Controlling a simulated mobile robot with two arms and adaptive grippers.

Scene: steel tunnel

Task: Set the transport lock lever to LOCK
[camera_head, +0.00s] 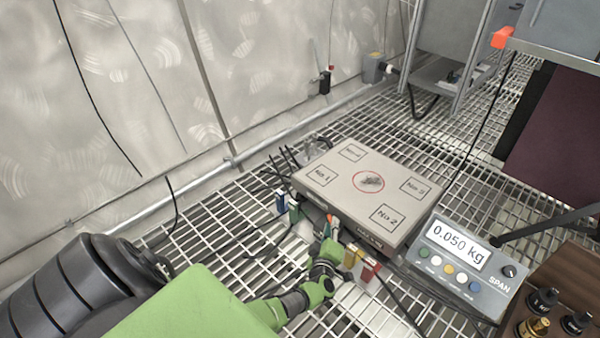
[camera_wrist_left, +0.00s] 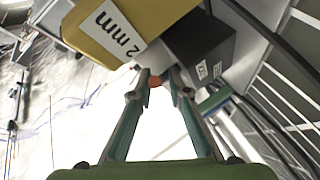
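A flat grey-beige platform (camera_head: 345,203) marked No.1, No.2 and No.3 around a red circle sits on the grating. A small orange-red piece (camera_wrist_left: 155,82) shows between my left fingertips in the wrist view; it may be the lever's end, but I cannot tell. No LOCK lettering is readable. My left gripper (camera_head: 332,252) is low at the platform's near edge, beside yellow and red blocks. In the wrist view, the left gripper (camera_wrist_left: 157,78) has its fingers apart with a narrow gap at the tips. Contact with the orange-red piece cannot be told. My right gripper is not in view.
A yellow block (camera_wrist_left: 135,25) labelled 2 mm and a dark block (camera_wrist_left: 200,45) are close above my left fingertips. A display box (camera_head: 458,262) reads 0.050 kg at the platform's right. Loose black cables (camera_head: 275,240) lie left of the platform. A wooden surface (camera_head: 575,275) holds weights.

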